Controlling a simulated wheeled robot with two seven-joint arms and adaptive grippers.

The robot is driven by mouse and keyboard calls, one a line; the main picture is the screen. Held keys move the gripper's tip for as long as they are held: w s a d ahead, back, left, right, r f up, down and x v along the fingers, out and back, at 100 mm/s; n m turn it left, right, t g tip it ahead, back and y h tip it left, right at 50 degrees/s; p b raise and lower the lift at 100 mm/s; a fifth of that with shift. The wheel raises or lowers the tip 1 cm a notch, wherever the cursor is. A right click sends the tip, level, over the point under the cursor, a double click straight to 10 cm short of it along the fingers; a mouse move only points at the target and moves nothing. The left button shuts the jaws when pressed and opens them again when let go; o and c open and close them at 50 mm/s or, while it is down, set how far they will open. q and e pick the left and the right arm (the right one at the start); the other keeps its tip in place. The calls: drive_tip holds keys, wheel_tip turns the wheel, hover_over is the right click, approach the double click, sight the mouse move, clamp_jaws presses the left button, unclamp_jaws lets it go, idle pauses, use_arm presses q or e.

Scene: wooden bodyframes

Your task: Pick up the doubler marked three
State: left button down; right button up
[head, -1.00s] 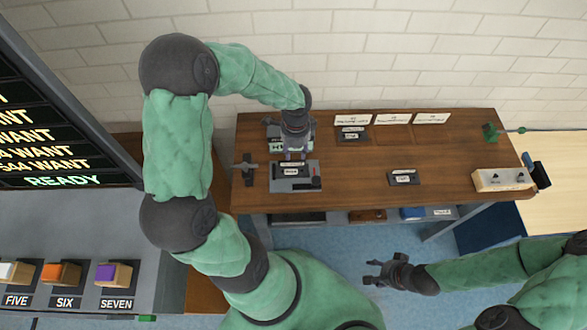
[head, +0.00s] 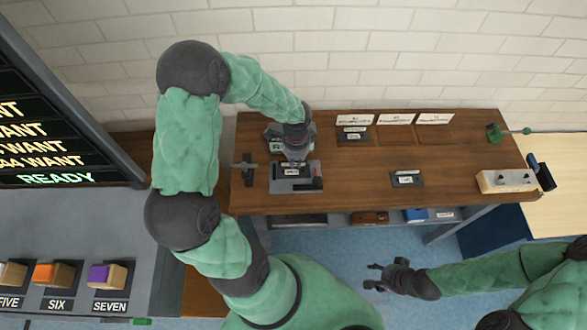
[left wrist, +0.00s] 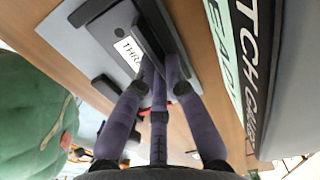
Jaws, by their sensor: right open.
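A dark doubler (left wrist: 148,40) with a raised bar lies on a grey fixture plate (head: 310,187) at the bench's left side. Its white label (left wrist: 127,52) reads "THR", the rest hidden by a finger, in the left wrist view. My left gripper (head: 294,160) is over it, pointing down. In the left wrist view the fingertips (left wrist: 157,72) are close around the near end of the bar; I cannot tell whether they grip it. My right gripper (head: 377,277) is open and empty, in front of the bench and away from it.
Another labelled dark piece (head: 407,179) lies on the bench right of the fixture. One more (head: 354,134) sits at the back by white cards (head: 396,119).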

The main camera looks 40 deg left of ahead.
use_arm(q)
drive_tip(key=shift+r, duration=0.15)
drive_tip(key=shift+r+p, duration=0.35)
drive_tip(key=shift+r, duration=0.3)
drive_tip(key=shift+d+r+p, duration=0.25)
drive_tip(key=shift+r+p, duration=0.3)
drive_tip(key=shift+r, duration=0.7)
drive_tip(key=s+d+r+p, duration=0.3)
drive_tip(key=d+r+p, duration=0.1)
drive_tip(key=d+r, duration=0.2)
drive_tip(key=s+d+r+p, duration=0.3)
drive_tip(key=d+r, duration=0.3)
drive_tip(key=r, duration=0.3)
drive_tip(key=shift+p, duration=0.65)
